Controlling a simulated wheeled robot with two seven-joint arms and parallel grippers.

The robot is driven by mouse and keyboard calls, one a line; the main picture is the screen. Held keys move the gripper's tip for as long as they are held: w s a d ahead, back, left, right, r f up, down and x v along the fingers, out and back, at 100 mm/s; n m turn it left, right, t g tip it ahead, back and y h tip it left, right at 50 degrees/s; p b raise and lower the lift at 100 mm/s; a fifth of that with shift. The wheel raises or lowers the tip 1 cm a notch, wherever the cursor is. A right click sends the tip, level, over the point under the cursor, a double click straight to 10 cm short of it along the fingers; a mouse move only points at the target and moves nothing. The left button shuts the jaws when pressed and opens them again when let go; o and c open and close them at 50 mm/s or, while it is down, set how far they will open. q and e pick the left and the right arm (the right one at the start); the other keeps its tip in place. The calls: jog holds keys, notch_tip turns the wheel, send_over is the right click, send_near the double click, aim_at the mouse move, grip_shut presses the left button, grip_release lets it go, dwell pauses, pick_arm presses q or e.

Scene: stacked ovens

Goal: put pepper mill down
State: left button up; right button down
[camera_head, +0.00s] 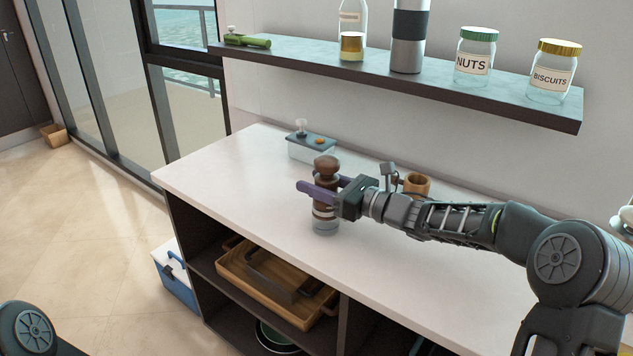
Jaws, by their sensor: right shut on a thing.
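The pepper mill (325,224) is brown on top with a clear lower part and stands upright at the middle of the white counter (220,183). My right gripper (318,192) reaches in from the right with its purple fingers around the mill's upper body, shut on it. The mill's base appears to be at the counter surface; I cannot tell whether it touches. My left gripper is out of view; only a part of my left arm shows at the bottom left.
A lidded container (312,152) stands behind the mill, and a wooden cup (416,184) stands behind my right arm. A wall shelf above holds a nuts jar (474,62), a biscuits jar (552,80), a bottle and a flask. The counter's left part is clear.

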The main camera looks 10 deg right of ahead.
jog(key=shift+f+b, duration=0.1)
jog(key=shift+b, duration=0.25)
jog(key=c, duration=0.7)
grip_release()
jog(key=shift+r+p, duration=0.2)
jog(key=shift+p, duration=0.15)
jog(key=shift+s+d+f, duration=0.15)
jog(key=shift+s+d, duration=0.05)
jog(key=shift+d, duration=0.05)
jog(key=b+v, duration=0.2)
jog(key=v, duration=0.9)
jog(key=shift+s+d, duration=0.1)
jog(key=shift+s, duration=0.05)
